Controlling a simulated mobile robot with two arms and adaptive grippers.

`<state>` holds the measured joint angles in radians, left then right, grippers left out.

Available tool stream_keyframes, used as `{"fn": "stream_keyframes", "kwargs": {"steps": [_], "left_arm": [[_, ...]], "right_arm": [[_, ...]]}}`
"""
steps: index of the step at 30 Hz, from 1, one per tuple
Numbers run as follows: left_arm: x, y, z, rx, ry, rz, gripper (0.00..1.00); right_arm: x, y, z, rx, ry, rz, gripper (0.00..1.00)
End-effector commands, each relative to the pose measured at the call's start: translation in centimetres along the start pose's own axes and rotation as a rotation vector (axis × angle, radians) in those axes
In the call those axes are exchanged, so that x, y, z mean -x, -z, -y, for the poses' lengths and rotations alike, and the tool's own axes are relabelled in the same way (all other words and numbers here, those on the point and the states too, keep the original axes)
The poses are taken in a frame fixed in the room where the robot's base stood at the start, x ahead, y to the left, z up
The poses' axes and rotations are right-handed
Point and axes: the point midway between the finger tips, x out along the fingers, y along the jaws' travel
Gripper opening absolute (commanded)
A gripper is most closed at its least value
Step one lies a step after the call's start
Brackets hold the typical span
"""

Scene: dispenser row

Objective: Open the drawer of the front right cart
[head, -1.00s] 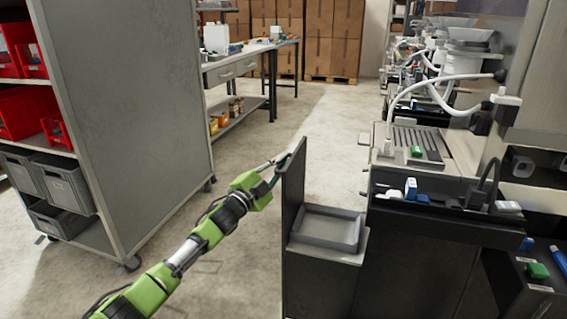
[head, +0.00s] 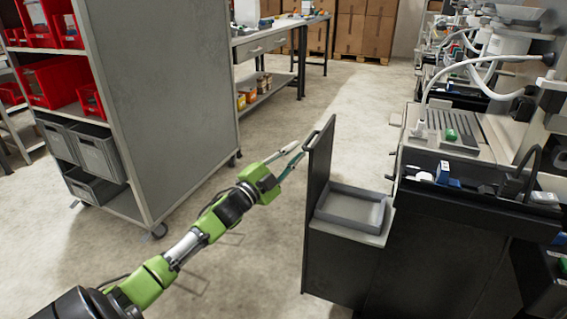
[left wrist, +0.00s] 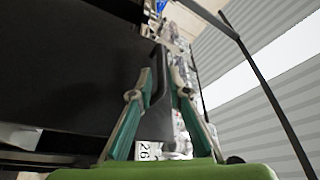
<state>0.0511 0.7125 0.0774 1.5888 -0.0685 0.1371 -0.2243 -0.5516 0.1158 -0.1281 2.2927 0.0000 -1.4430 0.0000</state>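A tall black drawer front (head: 319,200) stands out from the dark cart (head: 435,240) at the right. Behind the front, a grey tray (head: 350,206) shows in the pulled-out drawer. A dark handle (head: 310,141) sits on the outer face near its top. My left gripper (head: 300,152) is open, with its fingers just left of the handle and a small gap visible. In the left wrist view, the open fingers (left wrist: 162,72) lie on either side of a dark bar, which looks like the handle. My right gripper is not in view.
A grey shelf cart (head: 175,110) with red bins (head: 55,82) and grey crates (head: 95,150) stands at the left. A workbench (head: 280,40) and stacked boxes (head: 365,30) are behind. Bare floor (head: 265,225) lies between the shelf and the drawer.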

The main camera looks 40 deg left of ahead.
Motion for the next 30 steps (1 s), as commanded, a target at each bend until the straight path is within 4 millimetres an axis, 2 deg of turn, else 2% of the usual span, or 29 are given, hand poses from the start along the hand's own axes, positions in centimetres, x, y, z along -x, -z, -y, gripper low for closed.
{"fn": "stream_keyframes", "kwargs": {"steps": [3,10,30], "left_arm": [[1.9,-0.1,-0.2,0.001,-0.003,0.001,0.16],[4.2,-0.1,-0.1,0.001,-0.001,0.001,0.16],[4.6,0.0,0.0,0.001,0.0,0.001,0.16]], "right_arm": [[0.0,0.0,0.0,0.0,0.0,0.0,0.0],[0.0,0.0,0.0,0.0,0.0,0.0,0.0],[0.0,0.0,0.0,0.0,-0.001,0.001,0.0]]}}
